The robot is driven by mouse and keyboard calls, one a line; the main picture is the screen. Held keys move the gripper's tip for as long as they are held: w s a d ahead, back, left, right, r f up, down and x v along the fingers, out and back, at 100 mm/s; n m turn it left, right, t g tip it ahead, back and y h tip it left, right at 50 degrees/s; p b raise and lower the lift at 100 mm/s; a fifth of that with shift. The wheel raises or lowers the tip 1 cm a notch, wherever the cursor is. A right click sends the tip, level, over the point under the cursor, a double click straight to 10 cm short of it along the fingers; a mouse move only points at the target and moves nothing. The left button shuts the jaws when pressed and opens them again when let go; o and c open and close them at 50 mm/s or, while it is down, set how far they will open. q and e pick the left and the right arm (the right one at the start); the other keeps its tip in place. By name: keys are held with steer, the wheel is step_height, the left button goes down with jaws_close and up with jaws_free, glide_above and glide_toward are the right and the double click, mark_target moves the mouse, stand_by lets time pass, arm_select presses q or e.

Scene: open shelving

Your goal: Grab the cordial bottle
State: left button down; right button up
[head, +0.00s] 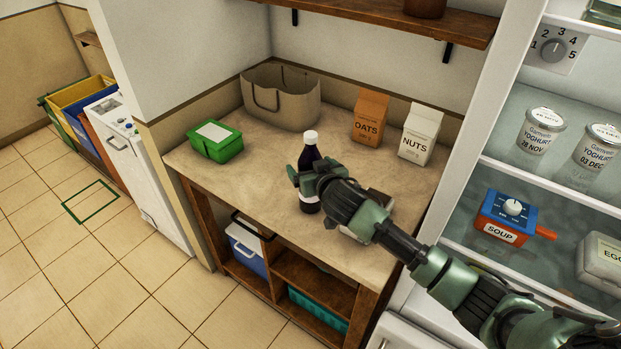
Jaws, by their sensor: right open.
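The cordial bottle (311,158) is dark with a white cap and a pale label low on its body. It stands upright on the counter (258,187), near the middle. My right gripper (304,176) is open at the bottle, its arm coming in from the lower right. The gripper covers the middle of the bottle. I cannot tell whether the fingers are around the bottle or just in front of it. My left gripper is not in view.
Behind the bottle are a tan bag (290,105), an oats carton (369,118) and a nuts carton (420,135). A green box (215,143) sits at the left. A wooden shelf (370,22) hangs above. An open fridge (505,130) stands at the right. Counter space left of the bottle is clear.

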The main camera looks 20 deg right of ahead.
steer(key=c, duration=1.9)
steer(key=shift+r, duration=0.15)
